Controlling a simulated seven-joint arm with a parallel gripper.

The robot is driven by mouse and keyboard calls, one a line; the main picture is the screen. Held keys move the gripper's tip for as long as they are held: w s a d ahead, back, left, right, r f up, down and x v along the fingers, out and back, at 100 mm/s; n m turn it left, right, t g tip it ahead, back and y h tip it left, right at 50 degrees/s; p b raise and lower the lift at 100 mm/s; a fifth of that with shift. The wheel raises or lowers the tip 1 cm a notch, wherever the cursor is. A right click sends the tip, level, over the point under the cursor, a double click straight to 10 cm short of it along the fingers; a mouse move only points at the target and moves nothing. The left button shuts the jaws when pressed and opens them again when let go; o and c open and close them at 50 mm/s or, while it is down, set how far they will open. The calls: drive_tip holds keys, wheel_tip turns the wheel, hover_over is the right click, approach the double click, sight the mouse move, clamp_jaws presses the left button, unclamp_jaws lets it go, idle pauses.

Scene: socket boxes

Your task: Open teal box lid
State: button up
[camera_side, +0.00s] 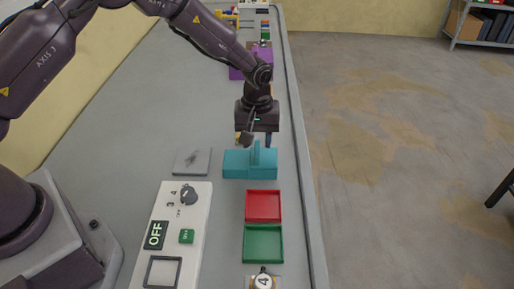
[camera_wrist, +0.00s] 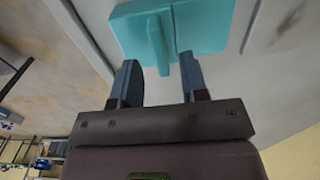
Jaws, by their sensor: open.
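The teal box (camera_side: 236,166) sits on the grey table in the middle of the side view. An upright teal handle (camera_side: 256,153) stands on its closed lid. My gripper (camera_side: 256,141) is just above and behind the box, pointing down, with its fingers apart. In the wrist view the box (camera_wrist: 204,27) is at the top. The handle (camera_wrist: 157,45) reaches towards the gap between the fingertips of my gripper (camera_wrist: 157,62). Nothing is gripped. Whether a finger touches the handle cannot be told.
A red tray (camera_side: 263,206) and a green tray (camera_side: 263,244) lie in front of the box. A grey plate (camera_side: 192,161) lies to its left, above a white control panel (camera_side: 172,235). A purple object (camera_side: 236,73) stands behind my gripper. The table edge is close on the right.

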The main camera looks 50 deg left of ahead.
sight(257, 148)
drive_tip(key=shift+f, duration=1.7)
